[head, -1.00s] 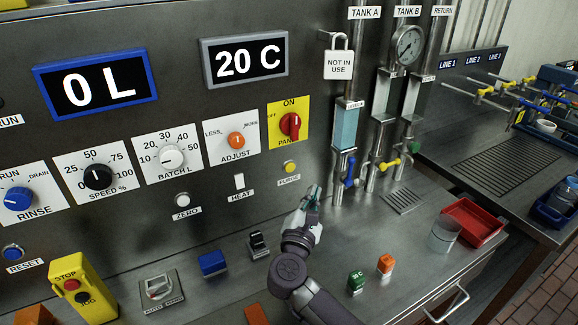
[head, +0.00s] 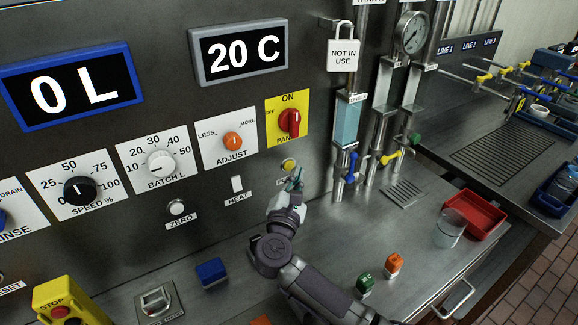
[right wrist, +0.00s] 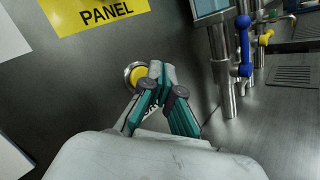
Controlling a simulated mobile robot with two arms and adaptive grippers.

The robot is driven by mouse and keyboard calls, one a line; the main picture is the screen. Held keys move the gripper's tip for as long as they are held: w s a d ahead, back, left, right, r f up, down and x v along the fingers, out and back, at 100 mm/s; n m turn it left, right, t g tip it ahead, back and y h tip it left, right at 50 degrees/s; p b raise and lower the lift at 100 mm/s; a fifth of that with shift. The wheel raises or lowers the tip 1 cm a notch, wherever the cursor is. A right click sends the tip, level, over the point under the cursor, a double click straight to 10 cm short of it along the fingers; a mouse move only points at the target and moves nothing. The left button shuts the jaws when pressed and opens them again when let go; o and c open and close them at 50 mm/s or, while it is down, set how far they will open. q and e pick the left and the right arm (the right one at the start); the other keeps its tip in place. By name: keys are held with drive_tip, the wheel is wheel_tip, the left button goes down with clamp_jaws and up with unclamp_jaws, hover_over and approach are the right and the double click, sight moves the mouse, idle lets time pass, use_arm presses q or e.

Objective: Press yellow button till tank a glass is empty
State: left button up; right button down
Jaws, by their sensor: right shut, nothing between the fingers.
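The yellow button (head: 289,164) sits in a metal ring on the panel under the PANEL switch; its label is partly hidden by my gripper. It also shows in the right wrist view (right wrist: 136,76), partly covered by a finger. My right gripper (head: 297,175) is shut and empty, its tips just below the button in the head view. In the right wrist view its tips (right wrist: 159,69) overlap the button's right side; I cannot tell whether they touch. The tank A glass (head: 347,123) holds pale blue liquid over most of its height. My left gripper is not in view.
A blue-handled valve (head: 351,166) and pipes stand right of my gripper. The display (head: 75,89) reads 0 L.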

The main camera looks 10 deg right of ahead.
drive_tip(key=shift+w+f, duration=0.1)
idle(0.7)
drive_tip(key=shift+w+a+b, duration=0.15)
drive_tip(key=shift+w+b, duration=0.25)
drive_tip(key=shift+b, duration=0.25)
drive_tip(key=shift+w, duration=0.15)
idle(0.5)
drive_tip(key=shift+b, duration=0.75)
